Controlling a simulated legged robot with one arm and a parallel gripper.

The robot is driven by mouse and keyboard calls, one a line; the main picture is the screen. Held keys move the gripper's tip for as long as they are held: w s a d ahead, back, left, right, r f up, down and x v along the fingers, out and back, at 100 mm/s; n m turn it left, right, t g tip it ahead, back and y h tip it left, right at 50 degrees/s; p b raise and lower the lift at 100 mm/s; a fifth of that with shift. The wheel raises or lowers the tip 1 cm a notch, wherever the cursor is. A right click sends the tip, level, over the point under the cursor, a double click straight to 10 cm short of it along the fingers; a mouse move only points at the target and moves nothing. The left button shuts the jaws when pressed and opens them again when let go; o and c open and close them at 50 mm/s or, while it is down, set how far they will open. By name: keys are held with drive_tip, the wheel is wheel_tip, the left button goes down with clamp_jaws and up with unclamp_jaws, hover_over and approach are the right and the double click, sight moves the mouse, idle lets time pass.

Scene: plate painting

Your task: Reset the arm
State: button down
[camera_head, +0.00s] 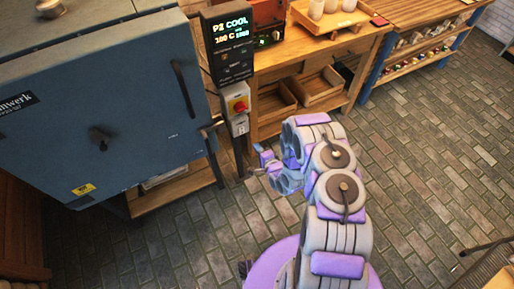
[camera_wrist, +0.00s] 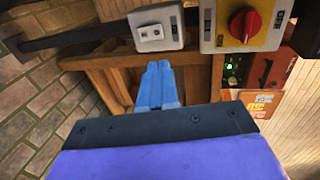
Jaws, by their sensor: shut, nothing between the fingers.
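My arm is folded, purple and grey, at the lower middle of the head view. My gripper (camera_head: 262,158) reaches to the left toward the kiln's control post. In the wrist view my gripper (camera_wrist: 160,68) shows as two blue fingers side by side, touching, with nothing between them. The fingers point toward a wooden shelf below the grey switch box, and they appear clear of it. No object is held.
A blue kiln (camera_head: 100,110) with a closed door stands at the left. A control post (camera_head: 228,50) with a display and a red switch (camera_head: 238,105) stands beside it. A wooden workbench (camera_head: 330,42) with trays below is behind. The brick floor (camera_head: 430,170) at right is clear.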

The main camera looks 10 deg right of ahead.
drive_tip(key=w+d+r+n+g+h, duration=0.3)
drive_tip(key=d+r+n+g, duration=0.15)
drive_tip(key=d+r, duration=0.4)
drive_tip(key=s+d+r+n+g+h, duration=0.15)
drive_tip(key=s+r, duration=0.25)
drive_tip(key=r, duration=0.4)
drive_tip(key=s+d+r+n+g+h, duration=0.1)
drive_tip(key=s+r+g+h, duration=0.1)
drive_tip(key=s+r, duration=0.35)
drive_tip(key=s+a+r+n+g, duration=0.2)
drive_tip(key=s+r, duration=0.5)
drive_tip(key=s, duration=0.5)
drive_tip(key=s+a+r+n+g+y, duration=0.1)
drive_tip(key=s+a+r+n+g, duration=0.2)
drive_tip(key=s, duration=1)
drive_tip(key=s+a+r+n+g+y, duration=0.1)
drive_tip(key=s+a+r+n+g, duration=0.1)
drive_tip(key=s+r, duration=0.8)
drive_tip(key=shift+s+a+r+g, duration=0.35)
drive_tip(key=shift+s+a+g, duration=0.25)
drive_tip(key=shift+s+a, duration=0.5)
drive_tip(key=shift+d, duration=0.1)
